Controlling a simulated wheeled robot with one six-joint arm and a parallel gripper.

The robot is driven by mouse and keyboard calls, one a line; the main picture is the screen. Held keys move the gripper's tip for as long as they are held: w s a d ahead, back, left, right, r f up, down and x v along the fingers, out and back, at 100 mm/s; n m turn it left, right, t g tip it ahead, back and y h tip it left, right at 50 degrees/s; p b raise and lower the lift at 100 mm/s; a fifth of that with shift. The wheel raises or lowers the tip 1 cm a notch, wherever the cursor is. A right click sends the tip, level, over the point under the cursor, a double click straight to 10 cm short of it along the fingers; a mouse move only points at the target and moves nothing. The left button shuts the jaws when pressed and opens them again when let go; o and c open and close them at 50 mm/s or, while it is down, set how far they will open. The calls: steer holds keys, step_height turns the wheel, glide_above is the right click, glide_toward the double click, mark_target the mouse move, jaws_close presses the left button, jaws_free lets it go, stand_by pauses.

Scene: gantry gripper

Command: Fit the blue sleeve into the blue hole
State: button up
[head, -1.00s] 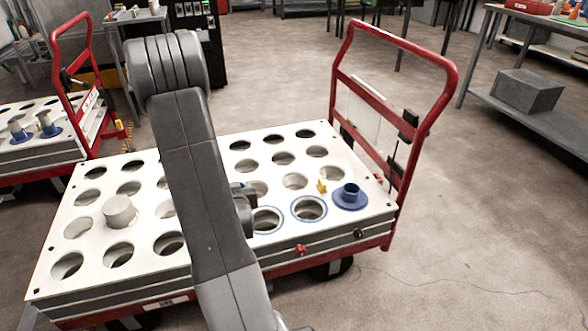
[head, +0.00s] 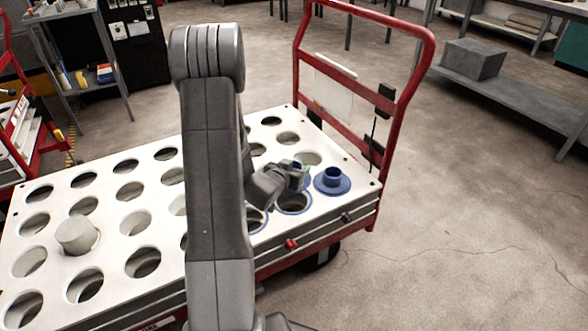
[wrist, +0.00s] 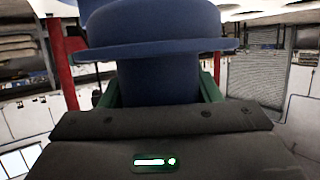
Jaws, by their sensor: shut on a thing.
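My gripper (head: 290,178) is over the right end of the cart's white top, behind and right of my arm. It is shut on a blue sleeve, which fills the top of the wrist view (wrist: 160,75) between green jaws; its wide flange shows there. In the head view only small bluish parts of it show. A blue-ringed hole (head: 294,204) lies just below the gripper in the picture, and a second blue-ringed hole (head: 257,221) is partly hidden by my arm. Another blue flanged sleeve (head: 332,177) sits at the right corner of the top.
The white top (head: 108,180) has several plain holes. A pale cylinder (head: 77,236) stands in one at the left. The cart's red handle (head: 425,75) rises behind the right end. A shelf with a grey box (head: 473,60) is at the right. Floor right of the cart is clear.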

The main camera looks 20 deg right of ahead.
steer(key=shift+a, duration=0.1)
steer(key=shift+f+b, duration=0.15)
steer(key=shift+b, duration=0.2)
step_height(320, 180, down, 6)
steer(key=b, duration=0.5)
steer(key=shift+r, duration=0.25)
steer(key=shift+f+b, duration=0.8)
steer(key=shift+b, duration=0.15)
stand_by(1.6)
steer(key=o, duration=1.2)
steer(key=p+v, duration=0.3)
steer(key=v, duration=1.1)
steer(key=shift+p, duration=0.35)
